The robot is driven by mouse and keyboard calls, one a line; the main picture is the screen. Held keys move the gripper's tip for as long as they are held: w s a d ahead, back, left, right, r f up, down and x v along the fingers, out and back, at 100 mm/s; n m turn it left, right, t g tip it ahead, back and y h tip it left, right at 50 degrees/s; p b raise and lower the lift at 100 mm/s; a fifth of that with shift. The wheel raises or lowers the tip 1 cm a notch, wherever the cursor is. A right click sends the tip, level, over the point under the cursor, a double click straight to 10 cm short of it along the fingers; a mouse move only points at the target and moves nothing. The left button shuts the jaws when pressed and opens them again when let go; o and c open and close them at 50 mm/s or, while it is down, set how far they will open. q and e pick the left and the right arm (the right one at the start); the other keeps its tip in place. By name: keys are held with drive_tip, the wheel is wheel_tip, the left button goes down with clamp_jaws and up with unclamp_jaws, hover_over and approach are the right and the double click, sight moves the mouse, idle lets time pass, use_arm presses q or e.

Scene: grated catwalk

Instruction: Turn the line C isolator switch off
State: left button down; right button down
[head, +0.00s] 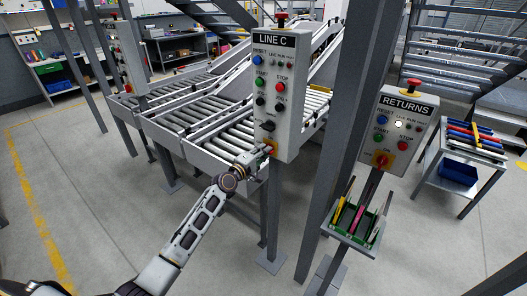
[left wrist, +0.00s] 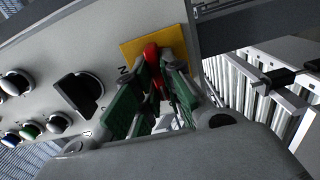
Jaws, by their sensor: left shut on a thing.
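The grey LINE C panel (head: 280,95) stands on a post in the middle of the head view. Its isolator switch (head: 270,149) is a red handle on a yellow plate at the panel's bottom, partly hidden by my gripper. My left gripper (head: 264,155) reaches it from the lower left. In the left wrist view the green-padded fingers of the left gripper (left wrist: 151,90) are shut on the red handle (left wrist: 152,56), in front of the yellow plate (left wrist: 135,48). The handle's exact angle is hard to tell. My right gripper is not in view.
A RETURNS panel (head: 398,130) with its own red switch stands to the right, with a green tray of tools (head: 356,222) below it. A grey column (head: 346,120) stands between the panels. Roller conveyors (head: 190,115) lie behind. The floor at the left is clear.

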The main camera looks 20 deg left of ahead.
use_arm(q)
drive_tip(key=shift+n, duration=0.3)
drive_tip(key=c, duration=1.5)
unclamp_jaws()
drive_tip(key=shift+s, duration=0.15)
drive_tip(key=shift+v, duration=5.9)
drive_tip(key=shift+a, duration=0.1)
